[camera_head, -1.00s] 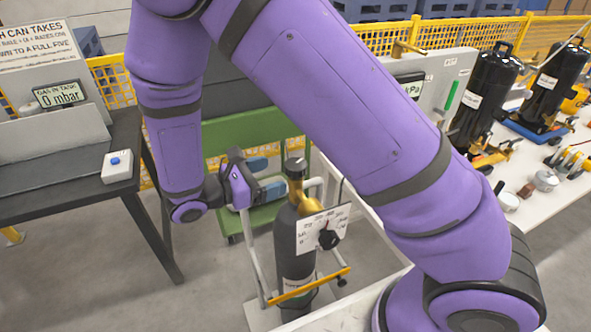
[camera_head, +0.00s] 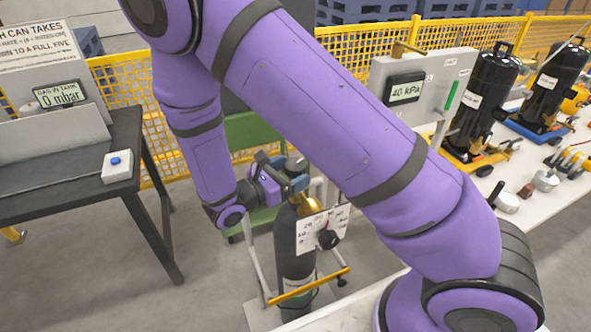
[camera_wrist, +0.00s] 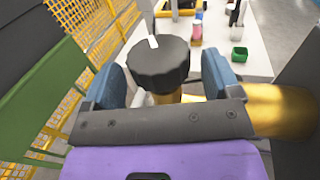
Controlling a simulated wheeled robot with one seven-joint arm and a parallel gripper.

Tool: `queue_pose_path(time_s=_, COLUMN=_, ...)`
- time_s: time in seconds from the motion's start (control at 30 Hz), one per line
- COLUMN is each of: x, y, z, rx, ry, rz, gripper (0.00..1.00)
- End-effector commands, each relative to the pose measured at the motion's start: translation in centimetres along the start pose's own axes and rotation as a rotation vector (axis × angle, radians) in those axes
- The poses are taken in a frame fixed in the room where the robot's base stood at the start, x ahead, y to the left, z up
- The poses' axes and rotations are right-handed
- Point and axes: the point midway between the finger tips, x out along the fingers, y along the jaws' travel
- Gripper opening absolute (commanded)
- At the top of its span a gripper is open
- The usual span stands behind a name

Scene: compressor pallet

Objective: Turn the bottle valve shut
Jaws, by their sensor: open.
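The black gas bottle (camera_head: 292,253) stands upright on a trolley, with a brass valve on top. The valve's dark round handwheel (camera_head: 296,165) shows at the bottle's top; in the wrist view the handwheel (camera_wrist: 158,65), with a white mark on its top, is between the two blue fingers. My gripper (camera_head: 286,181) is open at the valve, a finger on each side of the handwheel. Gaps seem to show beside the wheel, but I cannot tell whether either finger touches it. A white dial plate (camera_head: 318,230) with a black knob is in front of the bottle.
A dark table (camera_head: 60,190) at left carries a 0 mbar display (camera_head: 60,94) and a white box with a blue button (camera_head: 117,167). A display reads 40 kPa (camera_head: 405,91). Black compressors (camera_head: 483,100) stand on the white bench at right. A green cart (camera_head: 250,135) stands behind.

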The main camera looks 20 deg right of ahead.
Motion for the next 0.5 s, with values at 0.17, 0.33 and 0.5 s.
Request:
queue_pose_path(time_s=0.17, x=1.4, y=0.0, z=0.0, rx=-0.001, ry=0.0, rz=0.0, gripper=0.83)
queue_pose_path(time_s=0.33, x=1.7, y=0.0, z=0.0, rx=0.0, ry=0.001, rz=0.0, gripper=0.83)
queue_pose_path(time_s=0.5, x=1.7, y=0.0, z=0.0, rx=0.0, ry=0.0, rz=0.0, gripper=0.83)
